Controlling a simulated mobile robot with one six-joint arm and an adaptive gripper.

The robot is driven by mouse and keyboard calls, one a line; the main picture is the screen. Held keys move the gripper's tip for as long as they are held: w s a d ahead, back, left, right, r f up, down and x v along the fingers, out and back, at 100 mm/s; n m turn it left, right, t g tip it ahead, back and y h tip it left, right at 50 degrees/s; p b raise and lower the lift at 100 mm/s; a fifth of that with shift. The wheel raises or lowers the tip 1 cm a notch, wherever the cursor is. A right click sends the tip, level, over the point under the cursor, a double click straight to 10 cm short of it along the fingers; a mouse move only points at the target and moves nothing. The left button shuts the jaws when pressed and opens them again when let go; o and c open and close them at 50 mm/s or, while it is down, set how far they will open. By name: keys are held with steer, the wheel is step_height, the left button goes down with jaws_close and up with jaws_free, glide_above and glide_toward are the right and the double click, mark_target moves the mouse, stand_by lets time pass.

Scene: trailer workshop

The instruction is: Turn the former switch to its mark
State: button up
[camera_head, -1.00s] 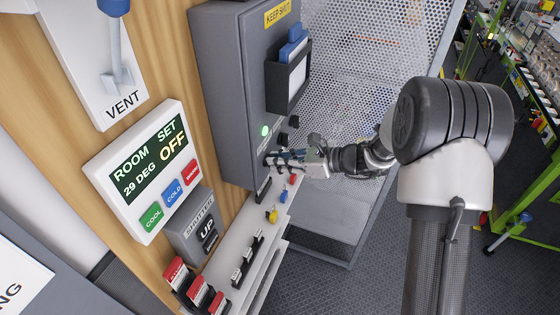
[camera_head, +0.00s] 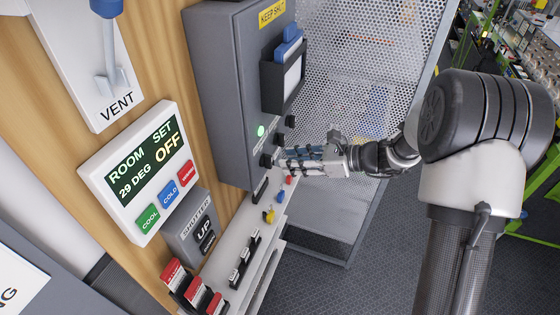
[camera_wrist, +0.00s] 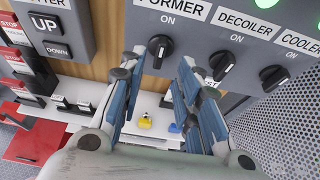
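The former switch (camera_wrist: 160,48) is a black rotary knob under a FORMER label with an ON mark, on the grey control box (camera_head: 222,95). In the wrist view it sits just beyond the fingertips, clear of them. In the head view the knob (camera_head: 267,160) shows just left of my gripper (camera_head: 284,158). My gripper (camera_wrist: 158,80) is open and empty, its two blue-padded fingers apart below and either side of the knob. The knob's pointer looks roughly upright; its exact angle against the mark is hard to tell.
The DECOILER knob (camera_wrist: 222,64) and the COOLER knob (camera_wrist: 273,77) sit to the right on the same panel. A white shelf (camera_head: 237,262) with small yellow and blue items lies below. A perforated metal screen (camera_head: 345,80) stands at the right.

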steer(key=v, duration=0.6)
steer(key=shift+d+r, duration=0.1)
steer(key=s+a+f+n+g+h+b, duration=0.1)
steer(key=s+n+g+h+b, duration=0.15)
steer(key=s+n+b, duration=0.5)
steer(key=s+a+f+n+g+h+b, duration=0.15)
steer(key=s+n+h, duration=0.3)
steer(key=s, duration=0.65)
steer(key=s+d+f+n+t+h+b, duration=0.4)
steer(key=s+d+f+n+h+b, duration=0.1)
steer(key=s+d+f+n+b, duration=0.2)
steer(key=shift+s+d+n+h+b, duration=0.4)
steer(key=shift+s+d+n+b, duration=0.55)
steer(key=shift+s+n, duration=1.05)
steer(key=shift+s+a+m, duration=0.1)
steer(key=shift+s+m, duration=0.25)
steer(key=shift+m, duration=0.05)
